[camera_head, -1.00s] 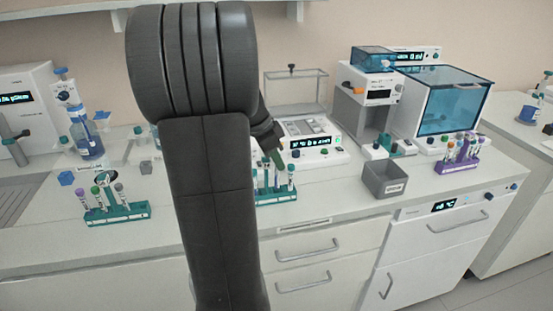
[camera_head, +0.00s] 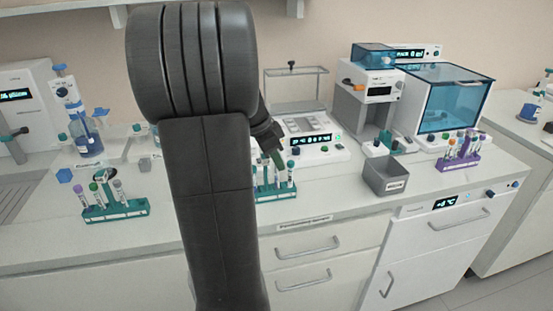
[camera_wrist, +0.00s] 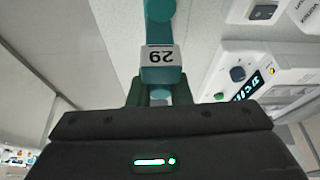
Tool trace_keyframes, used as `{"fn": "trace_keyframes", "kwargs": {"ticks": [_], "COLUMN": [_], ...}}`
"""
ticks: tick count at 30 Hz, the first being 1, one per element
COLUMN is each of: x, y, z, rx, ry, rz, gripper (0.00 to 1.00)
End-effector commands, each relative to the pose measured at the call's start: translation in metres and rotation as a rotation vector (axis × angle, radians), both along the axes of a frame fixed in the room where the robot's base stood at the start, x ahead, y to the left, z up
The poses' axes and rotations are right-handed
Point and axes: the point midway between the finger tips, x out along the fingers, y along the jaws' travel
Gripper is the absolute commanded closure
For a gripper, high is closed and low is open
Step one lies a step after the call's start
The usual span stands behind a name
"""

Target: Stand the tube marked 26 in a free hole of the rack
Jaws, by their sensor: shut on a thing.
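My gripper (camera_wrist: 158,92) is shut on a teal-capped tube (camera_wrist: 162,76) in the wrist view. The tube's white label (camera_wrist: 160,54) shows two digits turned over, a 2 and a 6 or 9. In the head view my gripper (camera_head: 276,158) points down at the middle teal rack (camera_head: 275,196), close above or behind it. My arm hides the rack's left part. Several tubes stand in that rack, and its free holes cannot be made out. The held tube's lower end is hidden in both views.
A second teal rack (camera_head: 117,213) with several tubes stands at the left. A purple rack (camera_head: 457,164) with tubes stands at the right. A grey bin (camera_head: 386,178) sits right of the middle rack. A white instrument (camera_head: 318,153) stands close behind it.

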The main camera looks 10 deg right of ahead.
Motion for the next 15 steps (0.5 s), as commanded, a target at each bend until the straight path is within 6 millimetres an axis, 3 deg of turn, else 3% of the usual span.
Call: {"fn": "trace_keyframes", "kwargs": {"ticks": [15], "x": [0.0000], "y": [0.0001], "z": [0.0018], "rx": [0.000], "ry": [0.000], "rz": [0.000], "gripper": [0.95]}}
